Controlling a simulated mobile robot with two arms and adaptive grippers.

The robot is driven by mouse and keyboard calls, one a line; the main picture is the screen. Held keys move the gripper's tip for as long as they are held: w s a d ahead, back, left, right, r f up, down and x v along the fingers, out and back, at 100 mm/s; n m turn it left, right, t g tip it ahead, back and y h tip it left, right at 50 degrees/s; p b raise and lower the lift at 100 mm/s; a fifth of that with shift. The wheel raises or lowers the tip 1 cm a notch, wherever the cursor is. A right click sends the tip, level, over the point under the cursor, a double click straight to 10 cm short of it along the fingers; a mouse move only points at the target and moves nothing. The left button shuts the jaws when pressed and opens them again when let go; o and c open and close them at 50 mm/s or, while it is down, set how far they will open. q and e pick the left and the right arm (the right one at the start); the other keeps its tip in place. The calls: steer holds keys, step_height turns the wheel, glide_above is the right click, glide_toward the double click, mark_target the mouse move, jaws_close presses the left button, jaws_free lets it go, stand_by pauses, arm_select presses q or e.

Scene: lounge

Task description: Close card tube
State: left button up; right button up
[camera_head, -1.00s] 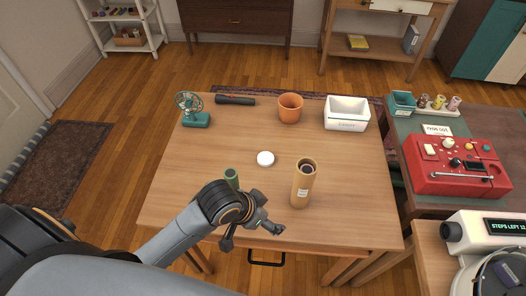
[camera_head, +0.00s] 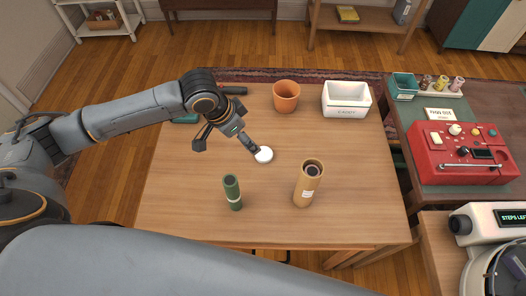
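The brown card tube (camera_head: 306,186) stands upright on the wooden table (camera_head: 340,145), its dark open mouth facing up. A round white cap (camera_head: 264,155) lies flat on the table, apart from the tube, up and left of it. My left gripper (camera_head: 227,147) is over the table just left of the cap. Its fingers are spread, with nothing seen between them. One fingertip is at the cap's left edge; I cannot tell whether it touches. My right gripper is not in view.
A green cylinder (camera_head: 232,191) stands left of the tube. An orange pot (camera_head: 286,97) and a white box (camera_head: 346,99) stand at the back. A dark flashlight (camera_head: 233,90) and teal fan base (camera_head: 186,118) are partly behind my arm. A red console (camera_head: 460,152) is right.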

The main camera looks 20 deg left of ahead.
arm_select(q)
glide_above(264, 153)
steer(key=s+a, duration=0.2)
steer(key=shift+s+d+f, duration=0.1)
steer(key=shift+f, duration=1.9)
steer(key=shift+s+d+f, duration=0.1)
steer(key=shift+f, duration=1.9)
steer(key=shift+w+x, duration=0.1)
steer(key=shift+x, duration=1.25)
steer(key=shift+w+x, duration=0.15)
steer(key=shift+x, duration=1.15)
steer(key=shift+r, duration=0.1)
steer(key=shift+a, duration=0.1)
steer(key=c, duration=0.9)
